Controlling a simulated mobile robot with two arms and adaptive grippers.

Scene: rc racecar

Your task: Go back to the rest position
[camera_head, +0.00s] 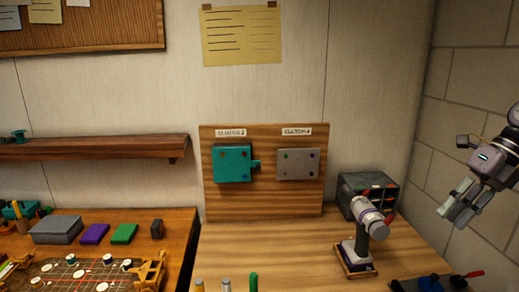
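My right gripper (455,214) is raised at the right edge of the head view, in front of the block wall. Its fingers point down and to the left with a gap between them, and nothing shows in them. It is apart from the table (290,262) and everything on it. My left gripper is not in view.
A wooden board (263,201) stands at the back with a teal plate (231,164) and a grey plate (298,165). Tools (437,283) lie front right.

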